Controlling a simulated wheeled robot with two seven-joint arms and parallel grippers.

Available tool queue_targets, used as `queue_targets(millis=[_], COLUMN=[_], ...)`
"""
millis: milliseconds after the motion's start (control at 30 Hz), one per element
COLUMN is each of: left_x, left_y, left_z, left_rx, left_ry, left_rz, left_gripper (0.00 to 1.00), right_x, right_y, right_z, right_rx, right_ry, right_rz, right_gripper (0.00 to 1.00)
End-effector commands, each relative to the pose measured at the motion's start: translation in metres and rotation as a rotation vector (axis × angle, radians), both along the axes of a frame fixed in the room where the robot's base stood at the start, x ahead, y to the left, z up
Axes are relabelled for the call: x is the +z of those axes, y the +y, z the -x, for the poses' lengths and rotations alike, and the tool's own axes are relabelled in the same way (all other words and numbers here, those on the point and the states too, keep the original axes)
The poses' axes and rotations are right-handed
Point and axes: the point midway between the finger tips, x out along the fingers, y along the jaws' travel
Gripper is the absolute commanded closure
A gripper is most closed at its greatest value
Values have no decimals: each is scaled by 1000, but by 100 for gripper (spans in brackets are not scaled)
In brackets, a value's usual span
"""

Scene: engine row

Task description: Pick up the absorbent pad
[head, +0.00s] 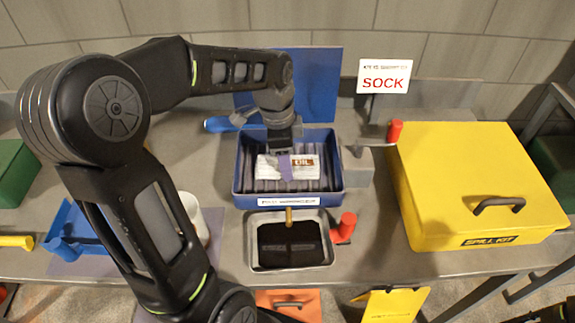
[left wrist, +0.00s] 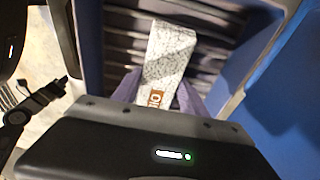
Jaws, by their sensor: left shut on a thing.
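The absorbent pad (head: 303,168) is white with a brown "OIL" label. It is in the blue bin (head: 242,170) on the bench, above dark grey ribbed slats. My left gripper (head: 284,155) reaches down over the bin from behind and is shut on the pad. In the left wrist view the speckled white pad (left wrist: 168,55) runs up from the jaws, with purple pieces on both sides. Whether the pad touches the slats I cannot tell. My right gripper is not in view.
A metal tray of dark liquid (head: 290,240) stands in front of the bin, with a red-handled thing (head: 344,228) beside it. A yellow spill kit box (head: 470,175) fills the right. The raised blue lid (head: 315,85) and "SOCK" sign (head: 385,77) stand behind.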

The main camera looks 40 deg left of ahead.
Motion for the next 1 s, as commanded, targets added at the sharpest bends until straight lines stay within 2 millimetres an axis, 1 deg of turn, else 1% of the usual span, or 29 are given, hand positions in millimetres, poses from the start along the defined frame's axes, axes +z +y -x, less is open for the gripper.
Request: queue_targets(millis=[33, 133, 367, 467, 567, 667, 900, 1000], left_x=[0, 0, 1, 5, 16, 33, 80, 93], left_y=[0, 0, 0, 0, 0, 0, 0, 0], left_z=[0, 0, 0, -1, -1, -1, -1, -1], left_rx=[0, 0, 0, 0, -1, -1, -2, -1], left_ry=[0, 0, -1, -2, -4, -4, -5, -3], left_rz=[0, 0, -1, 0, -1, -1, -1, -1], left_gripper=[81, 89, 89, 89, 89, 89, 89, 89], right_x=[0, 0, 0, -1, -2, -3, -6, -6], right_y=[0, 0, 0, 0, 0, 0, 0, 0], right_z=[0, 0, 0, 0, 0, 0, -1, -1], right_rx=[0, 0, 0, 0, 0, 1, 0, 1], right_ry=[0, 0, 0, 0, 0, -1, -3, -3], right_rz=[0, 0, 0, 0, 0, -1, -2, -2], right_gripper=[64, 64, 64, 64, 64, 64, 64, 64])
